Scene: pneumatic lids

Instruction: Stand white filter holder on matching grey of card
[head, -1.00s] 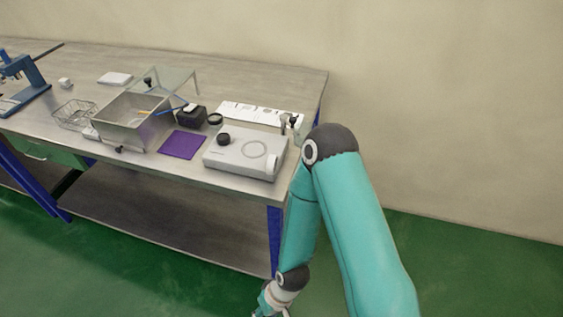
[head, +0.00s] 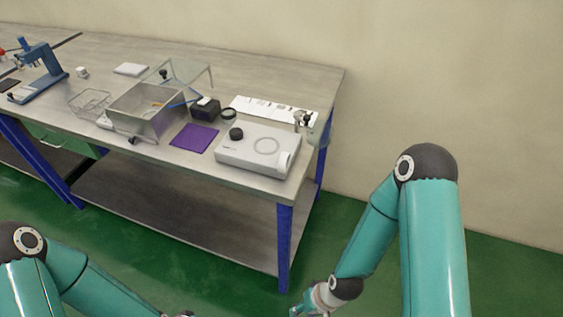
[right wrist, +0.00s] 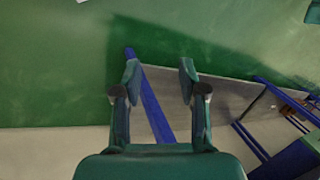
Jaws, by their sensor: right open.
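A white strip (head: 262,107) with small dark and grey marks lies at the back right of the bench; it may be the card, but its patches are too small to read. I cannot pick out the white filter holder for sure. A dark-rimmed ring (head: 228,114) stands by the strip's left end. My right gripper (right wrist: 160,75) is open and empty in the right wrist view, over the floor. In the head view it is low in front of the bench, cut by the bottom edge.
A white device (head: 255,150) with a black knob stands at the bench's right front. A purple mat (head: 195,138), a metal bin (head: 137,122), a black box (head: 205,108) and a wire basket (head: 88,101) are left of it. The back of the bench is mostly clear.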

